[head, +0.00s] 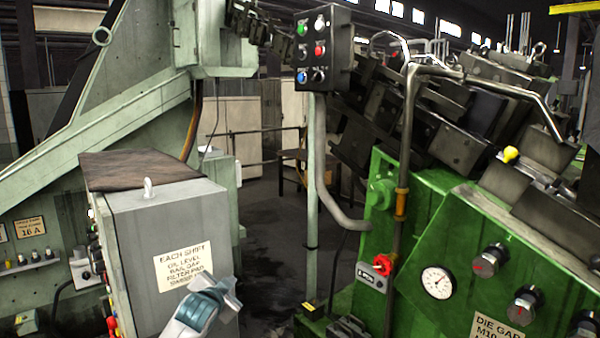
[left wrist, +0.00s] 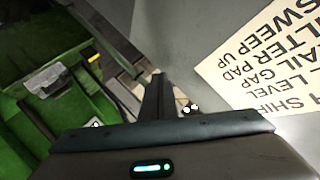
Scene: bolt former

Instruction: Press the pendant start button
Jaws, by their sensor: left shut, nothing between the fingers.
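The pendant is a black button box (head: 330,50) on a pale green post (head: 312,170), in the upper middle of the head view. Its face carries a green button (head: 302,28), a white one (head: 320,22), a red one (head: 320,50), a blue one (head: 302,76) and dark ones. No label on them is readable. My left gripper (head: 228,288) is low in the head view, in front of the grey cabinet, well below and left of the pendant. In the left wrist view its fingers (left wrist: 157,95) are shut and empty. The pendant does not show there. My right gripper is not in view.
A grey cabinet (head: 150,240) with a lettered sign (head: 184,266) stands at left. A green machine (head: 450,220) with knobs, a gauge and a red button (head: 382,264) fills the right. A bent pipe (head: 405,130) rises beside the pendant. Open floor (head: 270,225) lies between.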

